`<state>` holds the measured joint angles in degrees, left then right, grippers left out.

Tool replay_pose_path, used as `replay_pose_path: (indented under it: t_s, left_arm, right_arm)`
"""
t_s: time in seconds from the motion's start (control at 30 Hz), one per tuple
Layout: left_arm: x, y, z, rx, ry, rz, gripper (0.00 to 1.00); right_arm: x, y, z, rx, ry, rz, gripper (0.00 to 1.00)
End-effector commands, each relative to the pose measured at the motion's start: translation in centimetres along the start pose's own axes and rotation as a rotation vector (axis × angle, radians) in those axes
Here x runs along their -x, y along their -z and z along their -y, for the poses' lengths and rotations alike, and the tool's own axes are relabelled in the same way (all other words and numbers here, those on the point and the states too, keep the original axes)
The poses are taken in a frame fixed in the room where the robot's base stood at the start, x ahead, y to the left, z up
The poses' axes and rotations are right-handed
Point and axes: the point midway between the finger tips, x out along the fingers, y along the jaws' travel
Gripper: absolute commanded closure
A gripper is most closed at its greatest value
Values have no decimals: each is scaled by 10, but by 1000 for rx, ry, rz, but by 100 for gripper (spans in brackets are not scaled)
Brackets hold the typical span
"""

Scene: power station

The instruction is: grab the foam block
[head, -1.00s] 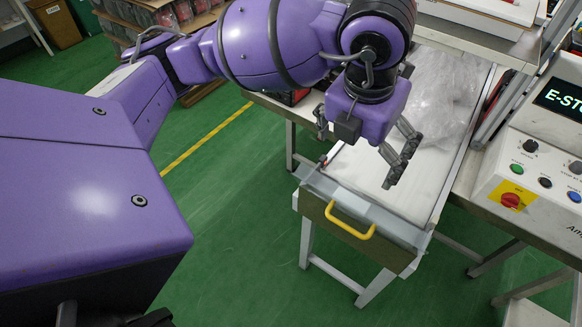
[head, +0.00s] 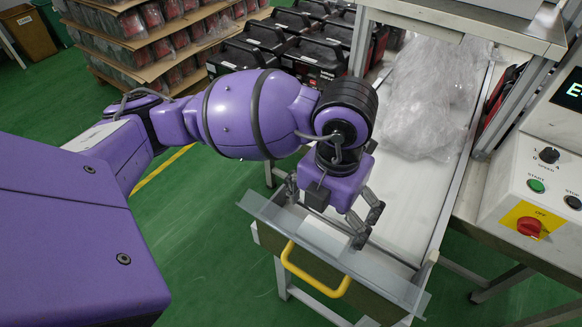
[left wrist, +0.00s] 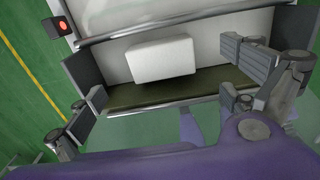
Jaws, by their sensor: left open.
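The foam block, a white rectangular block with rounded edges, lies in a shallow drawer-like tray (head: 378,278) with a yellow handle. It shows whole in the left wrist view (left wrist: 162,60), and partly behind the tray's clear front panel in the head view (head: 322,238). My left gripper (head: 326,214) is open above the tray, fingers pointing down. In the left wrist view its fingers (left wrist: 165,88) are spread to either side of the block, nearer the camera, with nothing between them. My right gripper is not in view.
A white-topped bench (head: 410,205) runs back from the tray, with crumpled clear plastic (head: 425,105) on it. A control box (head: 540,170) with a red knob stands at the right. Black cases (head: 310,60) and stacked goods (head: 130,25) stand behind. Green floor is open at the left.

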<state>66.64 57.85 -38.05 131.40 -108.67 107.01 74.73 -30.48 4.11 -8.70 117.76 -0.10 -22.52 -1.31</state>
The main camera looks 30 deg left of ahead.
Motion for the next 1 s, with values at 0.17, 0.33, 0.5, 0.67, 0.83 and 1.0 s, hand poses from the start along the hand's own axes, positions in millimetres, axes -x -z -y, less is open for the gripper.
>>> replay_pose_path:
  t_s: [0.17,0.33,0.5,0.67,0.83,1.0]
  left_arm:
    - [-20,-1,1,-1,0,1,0]
    - [-46,-3,2,-1,0,2,0]
    - [-59,-3,2,-2,0,4,0]
    - [-60,-3,2,-3,0,6,0]
    - [-59,-4,2,-3,0,6,16]
    - [-59,-4,2,-3,0,6,33]
  right_arm:
    - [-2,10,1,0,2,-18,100]
    - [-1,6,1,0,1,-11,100]
    - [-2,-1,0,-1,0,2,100]
    - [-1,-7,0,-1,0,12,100]
    - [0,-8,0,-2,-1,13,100]
    - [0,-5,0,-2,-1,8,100]
